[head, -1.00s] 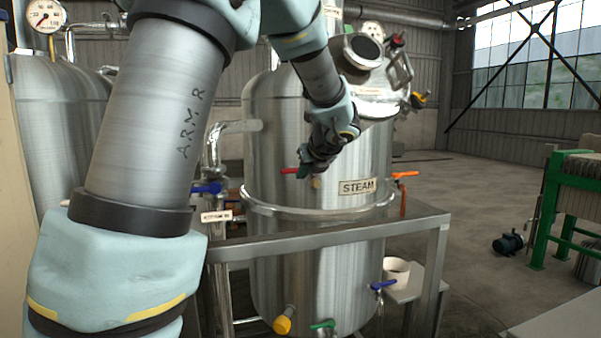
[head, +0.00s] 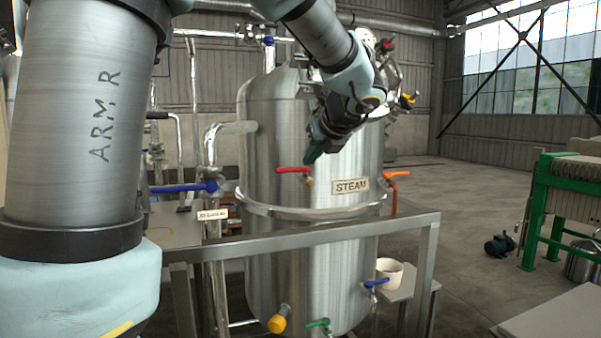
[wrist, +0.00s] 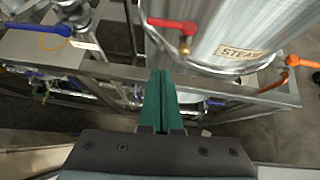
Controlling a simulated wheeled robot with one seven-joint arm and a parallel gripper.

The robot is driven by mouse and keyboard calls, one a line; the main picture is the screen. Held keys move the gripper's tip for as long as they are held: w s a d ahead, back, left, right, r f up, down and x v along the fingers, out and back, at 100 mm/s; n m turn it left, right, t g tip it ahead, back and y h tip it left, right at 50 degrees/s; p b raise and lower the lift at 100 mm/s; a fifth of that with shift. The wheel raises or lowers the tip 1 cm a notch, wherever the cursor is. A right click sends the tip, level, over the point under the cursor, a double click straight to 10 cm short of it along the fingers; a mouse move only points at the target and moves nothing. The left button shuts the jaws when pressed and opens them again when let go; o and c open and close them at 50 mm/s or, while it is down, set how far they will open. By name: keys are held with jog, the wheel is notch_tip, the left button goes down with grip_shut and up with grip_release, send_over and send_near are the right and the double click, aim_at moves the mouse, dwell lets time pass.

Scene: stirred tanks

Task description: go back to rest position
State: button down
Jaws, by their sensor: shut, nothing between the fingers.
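My gripper (head: 312,157) is in front of the upper wall of the steel tank (head: 275,120) in the head view, just above the red valve handle (head: 293,170). In the wrist view my gripper (wrist: 160,75) shows its green fingers shut together, with nothing between them. The red handle (wrist: 172,24) lies beyond the fingertips there, apart from them. The STEAM label (head: 350,186) is on the tank to the right of the red handle. My arm crosses the upper left of the head view and hides part of the scene.
A steel frame rail (head: 310,235) runs in front of the tank. A blue-handled valve (head: 185,188) is at left and an orange handle (head: 397,174) at right. A white pot (head: 390,270) stands low at right. The floor (head: 460,200) at right is largely open.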

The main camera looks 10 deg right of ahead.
jog(key=s+a+f+n+g+h, duration=0.1)
jog(key=s+a+f+n+g, duration=0.3)
jog(key=s+a+f+n, duration=0.3)
jog(key=s+a+f+n+g+h, duration=0.1)
jog(key=s+a+f+n+g, duration=0.3)
jog(key=a+f+n, duration=1.2)
jog(key=s+f+n, duration=0.2)
jog(key=s+n, duration=0.2)
jog(key=n, duration=0.5)
jog(key=shift+s+g, duration=0.15)
jog(key=shift+g, duration=0.25)
jog(key=shift+a+f, duration=0.1)
